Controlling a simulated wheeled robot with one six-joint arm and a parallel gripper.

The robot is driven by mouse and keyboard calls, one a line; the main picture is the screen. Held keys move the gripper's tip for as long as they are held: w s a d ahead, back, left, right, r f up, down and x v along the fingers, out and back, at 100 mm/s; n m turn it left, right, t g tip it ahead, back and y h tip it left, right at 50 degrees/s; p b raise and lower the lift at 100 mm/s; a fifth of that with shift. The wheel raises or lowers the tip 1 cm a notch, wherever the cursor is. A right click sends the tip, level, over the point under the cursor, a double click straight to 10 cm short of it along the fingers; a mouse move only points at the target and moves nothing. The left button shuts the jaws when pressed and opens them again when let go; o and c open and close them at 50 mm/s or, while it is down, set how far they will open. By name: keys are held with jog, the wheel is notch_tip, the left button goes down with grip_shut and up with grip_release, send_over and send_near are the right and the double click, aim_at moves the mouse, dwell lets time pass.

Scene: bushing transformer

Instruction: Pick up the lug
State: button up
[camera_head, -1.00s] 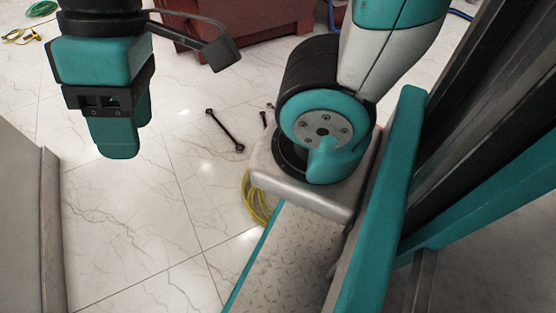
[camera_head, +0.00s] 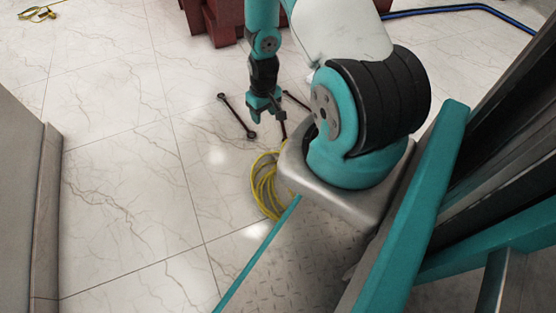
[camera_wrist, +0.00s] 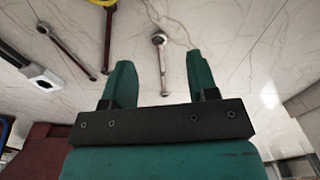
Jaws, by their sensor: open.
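No part can be clearly told as the lug. In the wrist view, a slim metal rod with a ringed end (camera_wrist: 163,62) lies on the floor, seen between my gripper's teal fingers (camera_wrist: 160,72). The fingers are apart with nothing held. In the head view, my gripper (camera_head: 265,112) hangs low, pointing down, just right of a dark rod (camera_head: 236,116) with rounded ends. The gap between fingertips and floor is hard to judge.
A yellow cable coil (camera_head: 264,185) lies near my base. Red furniture (camera_head: 215,22) stands behind.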

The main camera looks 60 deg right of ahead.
jog(key=s+f+b, duration=0.1)
jog(key=f+b, duration=0.1)
jog(key=f, duration=0.3)
jog(key=s+d+f+b, duration=0.1)
jog(key=f+b, duration=0.2)
jog(key=f, duration=0.3)
jog(key=s+d+f+b, duration=0.1)
jog(key=f+b, duration=0.1)
jog(key=f, duration=0.3)
jog(key=shift+s+f+b, duration=0.15)
jog(key=shift+f+b, duration=0.1)
jog(key=shift+b, duration=0.1)
jog(key=f+b, duration=0.1)
jog(key=f, duration=0.1)
jog(key=f+b, duration=0.4)
jog(key=shift+s, duration=0.35)
jog(key=shift+r, duration=0.1)
jog(key=shift+a, duration=0.1)
jog(key=c, duration=0.9)
